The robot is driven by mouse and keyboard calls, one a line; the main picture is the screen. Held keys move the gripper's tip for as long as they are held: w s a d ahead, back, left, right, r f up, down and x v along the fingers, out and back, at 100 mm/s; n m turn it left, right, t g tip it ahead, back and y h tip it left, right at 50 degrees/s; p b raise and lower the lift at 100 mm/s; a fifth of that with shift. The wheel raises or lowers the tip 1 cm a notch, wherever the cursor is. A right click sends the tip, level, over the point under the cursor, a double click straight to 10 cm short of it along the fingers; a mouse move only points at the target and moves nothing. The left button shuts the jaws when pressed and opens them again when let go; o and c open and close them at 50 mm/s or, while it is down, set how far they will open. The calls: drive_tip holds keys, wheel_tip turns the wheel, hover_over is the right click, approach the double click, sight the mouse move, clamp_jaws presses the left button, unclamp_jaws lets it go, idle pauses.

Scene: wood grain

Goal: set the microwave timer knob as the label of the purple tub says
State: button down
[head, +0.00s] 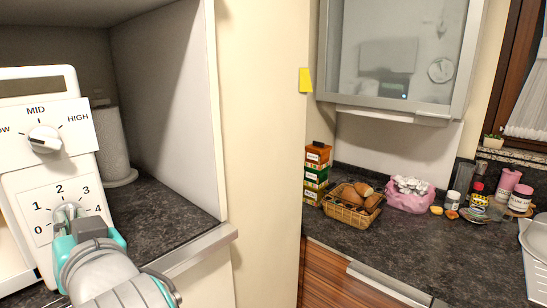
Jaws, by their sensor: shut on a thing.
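The white microwave (52,178) stands at the left with two knobs on its panel. The timer knob (68,208) is the lower one, on a dial marked 0 to 4. My gripper (70,214) is shut on the timer knob and hides much of it, so I cannot tell which number it points to. The upper knob (45,139) sits under LOW, MID and HIGH and is free of my gripper. I cannot make out a clearly purple tub; a pinkish tub (521,198) stands on the far right counter, its label too small to read.
A paper roll (115,145) stands behind the microwave in the niche. A bread basket (352,205), stacked boxes (316,172), a pink bag (409,196) and several jars crowd the right counter. A yellow note (305,80) sticks to the wall edge.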

idle(0.3)
drive_tip(key=m, duration=0.4)
drive_tip(key=shift+m, duration=0.3)
drive_tip(key=shift+m, duration=1.1)
drive_tip(key=c, duration=1)
unclamp_jaws()
drive_tip(key=shift+c, duration=0.2)
drive_tip(key=v, duration=0.7)
